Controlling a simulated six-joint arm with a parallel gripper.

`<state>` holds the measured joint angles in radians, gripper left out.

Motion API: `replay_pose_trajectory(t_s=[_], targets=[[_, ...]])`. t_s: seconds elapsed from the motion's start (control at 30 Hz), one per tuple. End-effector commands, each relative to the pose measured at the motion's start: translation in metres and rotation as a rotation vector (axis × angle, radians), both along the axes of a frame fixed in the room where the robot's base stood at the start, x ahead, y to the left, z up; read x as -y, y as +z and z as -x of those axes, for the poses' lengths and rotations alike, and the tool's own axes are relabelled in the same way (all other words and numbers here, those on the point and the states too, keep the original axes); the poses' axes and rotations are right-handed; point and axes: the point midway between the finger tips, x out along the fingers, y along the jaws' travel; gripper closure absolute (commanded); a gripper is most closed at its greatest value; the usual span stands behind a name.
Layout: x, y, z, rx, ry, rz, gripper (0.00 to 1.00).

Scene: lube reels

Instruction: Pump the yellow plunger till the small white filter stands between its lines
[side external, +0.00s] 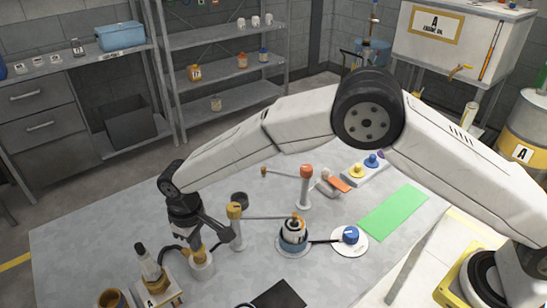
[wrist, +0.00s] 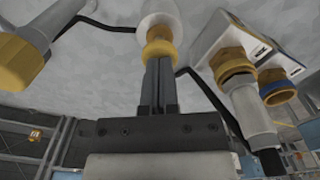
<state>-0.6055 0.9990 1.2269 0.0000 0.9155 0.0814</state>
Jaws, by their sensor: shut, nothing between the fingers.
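A white round pump body with a yellow plunger (side external: 198,252) stands at the front left of the grey table in the side view. In the wrist view the yellow plunger (wrist: 158,48) sits against the white body, right at my fingertips. My gripper (side external: 196,243) is shut and points down at the plunger; its fingers (wrist: 159,62) are together with nothing between them. They look in contact with the plunger or very close; I cannot tell which. A white cylinder (side external: 149,262) stands on a block marked A to the left, possibly the small white filter. No lines are readable.
A yellow-capped post (side external: 235,212) stands close right of my gripper, with a thin bar. The green mat (side external: 393,211) is bare.

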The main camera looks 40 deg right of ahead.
Motion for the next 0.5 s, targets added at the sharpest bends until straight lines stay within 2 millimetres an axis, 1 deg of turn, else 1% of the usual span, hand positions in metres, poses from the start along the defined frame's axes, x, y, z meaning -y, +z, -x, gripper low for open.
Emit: replay_pose_trajectory(t_s=[0.5], targets=[[0.0,0.03,0.0,0.0,0.0,0.0,1.0]])
